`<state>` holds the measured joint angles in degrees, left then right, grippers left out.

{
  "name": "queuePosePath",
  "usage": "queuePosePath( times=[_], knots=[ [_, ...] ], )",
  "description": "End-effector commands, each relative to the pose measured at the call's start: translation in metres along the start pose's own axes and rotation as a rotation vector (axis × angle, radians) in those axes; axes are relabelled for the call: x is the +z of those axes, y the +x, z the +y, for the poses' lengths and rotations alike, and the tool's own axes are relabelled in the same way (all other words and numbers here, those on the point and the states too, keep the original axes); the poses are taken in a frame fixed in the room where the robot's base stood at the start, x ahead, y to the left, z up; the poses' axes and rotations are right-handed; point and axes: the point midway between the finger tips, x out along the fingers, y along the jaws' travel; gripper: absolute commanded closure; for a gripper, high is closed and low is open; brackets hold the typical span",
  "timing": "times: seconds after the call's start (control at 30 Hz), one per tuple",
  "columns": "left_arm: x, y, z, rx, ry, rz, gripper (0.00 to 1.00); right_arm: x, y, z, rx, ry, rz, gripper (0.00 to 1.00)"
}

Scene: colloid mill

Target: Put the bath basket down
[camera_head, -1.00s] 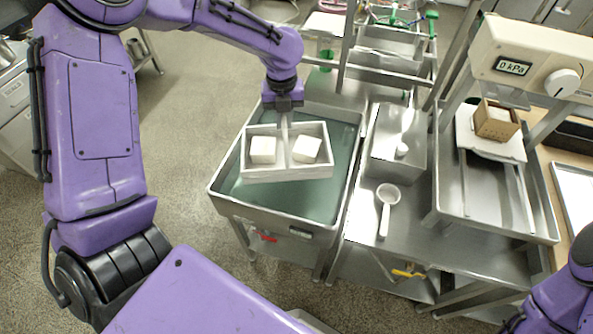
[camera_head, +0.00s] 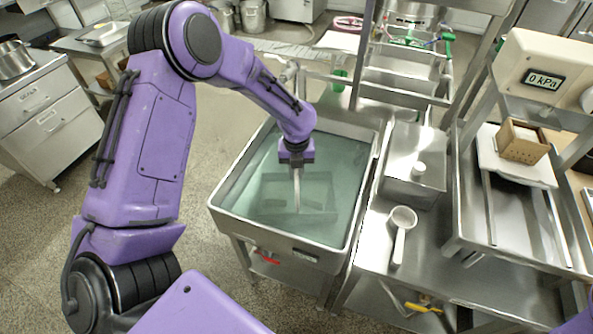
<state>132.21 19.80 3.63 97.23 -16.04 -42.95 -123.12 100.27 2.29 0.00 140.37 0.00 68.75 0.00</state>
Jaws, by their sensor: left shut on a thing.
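The bath basket (camera_head: 283,216) is under the greenish water of the steel bath (camera_head: 223,201), seen only faintly through the surface. Its upright handle (camera_head: 297,195) sticks up out of the water. My left gripper (camera_head: 297,172) is shut on the top of the handle, above the middle of the bath. The blocks in the basket are too blurred by the water to make out clearly. I cannot tell whether the basket touches the bath floor.
A steel box (camera_head: 414,160) and a white ladle (camera_head: 402,222) are on the steel bench right of the bath.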

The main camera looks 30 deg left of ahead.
Motion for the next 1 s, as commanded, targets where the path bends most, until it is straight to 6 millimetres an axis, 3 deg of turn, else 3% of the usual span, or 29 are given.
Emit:
queuePosePath(
  times=[0.33,0.37,0.43,0.77,0.87,1.0],
  knots=[
    [0.0,0.004,0.0,-0.001,-0.001,-0.001,1.0,0.0,0.001,0.0,0.0,0.0,0.0,0.57],
    [0.0,0.006,0.0,0.0,-0.001,0.0,0.8,0.0,0.001,0.0,0.0,0.0,0.0,0.57],
    [0.0,0.005,0.0,0.0,-0.001,0.0,0.58,0.0,0.001,0.0,0.0,0.0,0.0,0.57],
    [0.0,0.001,0.0,-0.001,-0.001,-0.002,0.58,0.0,0.0,0.0,0.0,0.0,0.0,0.57],
    [0.001,-0.013,-0.001,-0.004,-0.001,-0.004,0.58,0.0,0.001,0.0,0.0,0.0,0.0,0.57],
    [0.001,-0.049,-0.001,-0.005,-0.001,-0.004,0.58,0.001,0.002,0.0,0.0,0.0,0.0,0.57]
  ],
)
